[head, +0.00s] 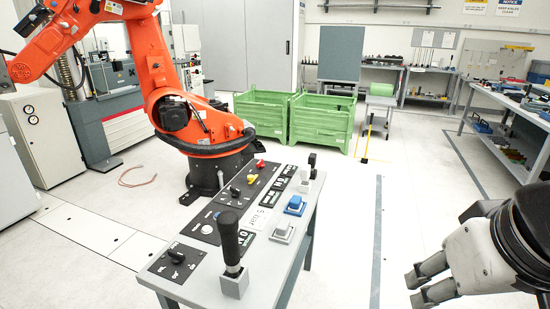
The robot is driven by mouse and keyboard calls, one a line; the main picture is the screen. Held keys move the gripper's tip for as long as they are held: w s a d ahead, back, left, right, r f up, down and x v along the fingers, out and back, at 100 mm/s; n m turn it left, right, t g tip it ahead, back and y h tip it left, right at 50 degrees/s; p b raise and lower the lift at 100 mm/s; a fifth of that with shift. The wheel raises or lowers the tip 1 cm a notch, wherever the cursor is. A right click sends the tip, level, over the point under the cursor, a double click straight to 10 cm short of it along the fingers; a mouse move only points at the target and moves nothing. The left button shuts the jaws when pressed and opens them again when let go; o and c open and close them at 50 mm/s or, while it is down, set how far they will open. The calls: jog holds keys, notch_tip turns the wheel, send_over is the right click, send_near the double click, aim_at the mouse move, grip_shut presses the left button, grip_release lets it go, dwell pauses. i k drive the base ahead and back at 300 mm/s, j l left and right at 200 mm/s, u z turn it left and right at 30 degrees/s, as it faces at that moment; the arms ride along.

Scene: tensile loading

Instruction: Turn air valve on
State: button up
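A grey control table (205,283) stands in the middle of the head view with black control panels on top. I cannot read which control is the air valve. A red control (260,163) and a yellow control (253,179) sit on the far panel, with a black knob (235,191) nearer. Another black rotary knob (176,257) is on the near left panel. My gripper (413,289) is at the lower right, right of the table and apart from it. Its two grey fingers point left with a gap between them, holding nothing.
A black upright handle (230,240) rises from the table's near end; a blue button box (295,205) is on its right side. An orange robot arm (160,75) stands behind the table. Green crates (322,122) are at the back. The floor right of the table is clear.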

aim_at(260, 164)
jog(key=i+l, duration=0.2)
jog(key=l, duration=0.2)
jog(key=i+l+u, duration=0.1)
jog(key=i+l, duration=0.15)
jog(key=l, duration=0.15)
jog(key=i+l, duration=0.2)
jog(key=l, duration=0.2)
jog(key=i+l+u, duration=0.1)
jog(key=i, duration=0.45)
jog(key=i+l, duration=0.2)
jog(key=i, duration=0.4)
jog(key=i+l+u, duration=0.15)
jog(key=i, duration=0.4)
jog(key=i+j, duration=0.15)
jog(key=i, duration=0.15)
jog(key=i+j, duration=0.1)
jog(key=i, duration=0.15)
